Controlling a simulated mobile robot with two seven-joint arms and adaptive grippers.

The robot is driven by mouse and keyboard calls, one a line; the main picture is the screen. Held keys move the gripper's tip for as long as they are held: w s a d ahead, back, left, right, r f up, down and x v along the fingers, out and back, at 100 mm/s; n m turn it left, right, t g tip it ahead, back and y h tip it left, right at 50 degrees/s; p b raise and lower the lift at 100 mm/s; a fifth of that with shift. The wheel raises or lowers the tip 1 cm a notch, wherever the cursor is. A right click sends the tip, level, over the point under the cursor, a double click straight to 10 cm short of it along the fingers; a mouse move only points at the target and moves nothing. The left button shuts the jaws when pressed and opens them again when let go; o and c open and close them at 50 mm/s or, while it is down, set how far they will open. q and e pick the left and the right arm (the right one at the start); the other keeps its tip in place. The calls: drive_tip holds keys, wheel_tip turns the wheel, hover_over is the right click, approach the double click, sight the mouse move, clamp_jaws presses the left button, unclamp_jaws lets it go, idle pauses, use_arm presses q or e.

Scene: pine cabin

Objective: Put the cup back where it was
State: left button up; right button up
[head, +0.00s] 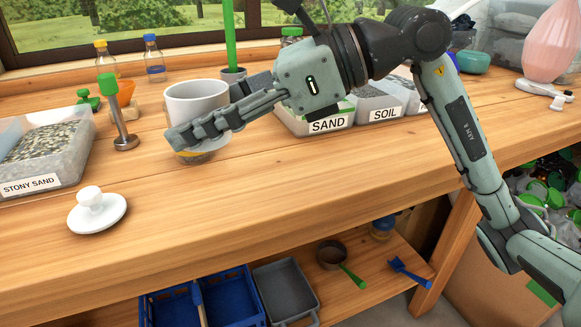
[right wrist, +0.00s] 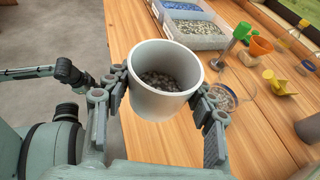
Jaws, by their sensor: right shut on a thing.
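The white cup (head: 197,100) is upright between the fingers of my right gripper (head: 200,125), which is shut on it. The right wrist view shows the cup (right wrist: 165,85) from above with dark gravel-like grains inside and a finger on each side. A clear round glass piece (right wrist: 232,93) is on the bench beside and partly behind the cup. In the head view it shows low under the fingers, mostly hidden. I cannot tell whether the cup touches it. My left gripper cannot be made out in either view.
A white knobbed lid (head: 97,211) lies on the bench front left. A stony sand bin (head: 40,183) is at left. A green-handled metal tool (head: 122,125) stands near the cup, with an orange funnel (head: 126,92) behind it. A sand bin (head: 325,125) is at right. The front middle of the bench is clear.

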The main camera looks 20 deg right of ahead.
hover_over(278, 177)
wheel_tip(278, 177, down, 6)
drive_tip(key=shift+a+f+b, duration=0.1)
drive_tip(key=shift+f+b, duration=0.15)
drive_tip(key=shift+b, duration=0.05)
drive_tip(key=shift+f, duration=0.2)
wheel_tip(278, 177, down, 4)
drive_tip(key=shift+r, duration=0.1)
drive_tip(key=shift+w, duration=0.1)
use_arm(q)
drive_tip(key=shift+d+r, duration=0.25)
drive_tip(key=shift+r, duration=0.8)
drive_tip(key=shift+d+t, duration=0.1)
drive_tip(key=shift+t, duration=0.2)
use_arm(e)
drive_tip(key=o, duration=1.2)
